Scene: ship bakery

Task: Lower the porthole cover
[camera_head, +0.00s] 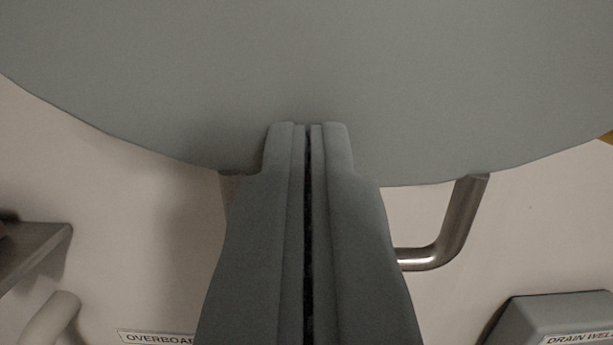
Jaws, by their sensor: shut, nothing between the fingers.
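The porthole cover (307,75) is a large grey rounded plate that fills the top of the view. Its curved lower edge shows, and its upper part is out of frame. My gripper (308,125) is shut and empty, with its fingertips in front of the cover near its lower edge. I cannot tell whether the fingertips touch the cover. A bent metal bar (455,228), which looks like a handle, shows below the cover's edge. My gripper hides the middle and left part of this bar.
A grey box labelled "DRAIN WELL" (560,318) is at the lower right. A label beginning "OVERBOA" (155,338) is at the bottom left, partly hidden. A dark shelf (35,250) and a pale curved piece (50,318) are at the left. The pale wall (130,220) is otherwise bare.

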